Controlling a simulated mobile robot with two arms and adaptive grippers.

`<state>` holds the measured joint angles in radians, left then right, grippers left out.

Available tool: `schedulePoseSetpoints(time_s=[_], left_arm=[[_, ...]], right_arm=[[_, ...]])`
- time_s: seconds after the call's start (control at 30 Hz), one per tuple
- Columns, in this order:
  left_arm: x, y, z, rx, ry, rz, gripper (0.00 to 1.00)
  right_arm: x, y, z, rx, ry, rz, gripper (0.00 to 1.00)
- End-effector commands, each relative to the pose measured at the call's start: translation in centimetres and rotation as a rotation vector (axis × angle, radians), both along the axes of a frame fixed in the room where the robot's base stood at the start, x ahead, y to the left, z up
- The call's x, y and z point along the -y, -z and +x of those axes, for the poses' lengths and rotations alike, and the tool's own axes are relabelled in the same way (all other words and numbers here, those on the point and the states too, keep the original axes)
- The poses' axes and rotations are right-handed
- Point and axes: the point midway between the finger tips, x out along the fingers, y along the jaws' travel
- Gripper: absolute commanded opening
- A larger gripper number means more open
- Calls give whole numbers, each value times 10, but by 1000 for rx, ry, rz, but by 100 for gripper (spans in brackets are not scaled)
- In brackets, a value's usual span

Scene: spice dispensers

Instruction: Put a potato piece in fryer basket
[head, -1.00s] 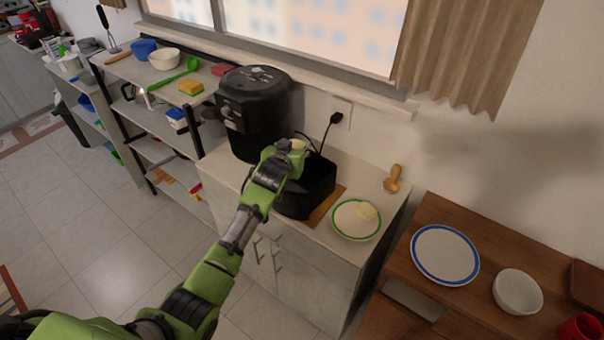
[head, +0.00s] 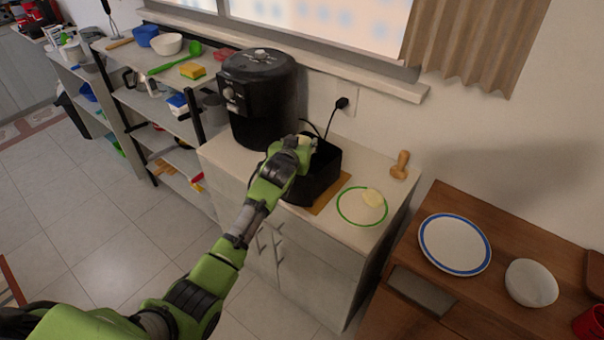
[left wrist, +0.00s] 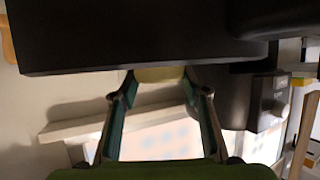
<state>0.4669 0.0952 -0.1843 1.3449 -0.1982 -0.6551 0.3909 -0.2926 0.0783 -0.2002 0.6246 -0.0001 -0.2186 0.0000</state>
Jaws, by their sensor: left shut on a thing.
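My left gripper (head: 300,146) is shut on a pale yellow potato piece (head: 304,140) and holds it over or beside the black fryer basket (head: 326,172); the arm hides part of the basket. In the left wrist view the potato piece (left wrist: 160,74) sits between the fingertips, close to the dark basket wall (left wrist: 140,45); its exact height over the rim is unclear. My right gripper is not in view.
The black air fryer (head: 258,95) stands left of the basket on the counter. A wooden-handled tool (head: 400,165) stands near the wall. A blue-rimmed plate (head: 455,245) and white bowl (head: 531,283) are on the wooden table. A shelf of utensils is at left.

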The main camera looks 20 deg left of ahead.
Motion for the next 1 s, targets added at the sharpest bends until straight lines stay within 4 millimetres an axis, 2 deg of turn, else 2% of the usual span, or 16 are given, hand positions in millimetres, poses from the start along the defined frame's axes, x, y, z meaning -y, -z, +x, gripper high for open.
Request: schedulePoseSetpoints(time_s=[0.07,0.1,0.13,0.17,0.5,0.63,0.77,1.0], left_arm=[[0,-1,0,1,0,0,21],[0,-1,0,1,0,0,53],[0,-1,0,1,0,0,60],[0,-1,0,1,0,0,62],[0,-1,-1,-1,0,0,62],[1,-3,-7,1,1,0,62],[2,-9,-21,2,1,0,62],[5,-25,-59,2,1,-1,62]], right_arm=[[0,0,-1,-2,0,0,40],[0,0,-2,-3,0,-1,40],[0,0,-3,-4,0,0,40],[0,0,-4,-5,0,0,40],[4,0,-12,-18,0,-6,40],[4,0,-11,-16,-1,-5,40],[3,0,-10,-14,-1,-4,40],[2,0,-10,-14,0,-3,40]])
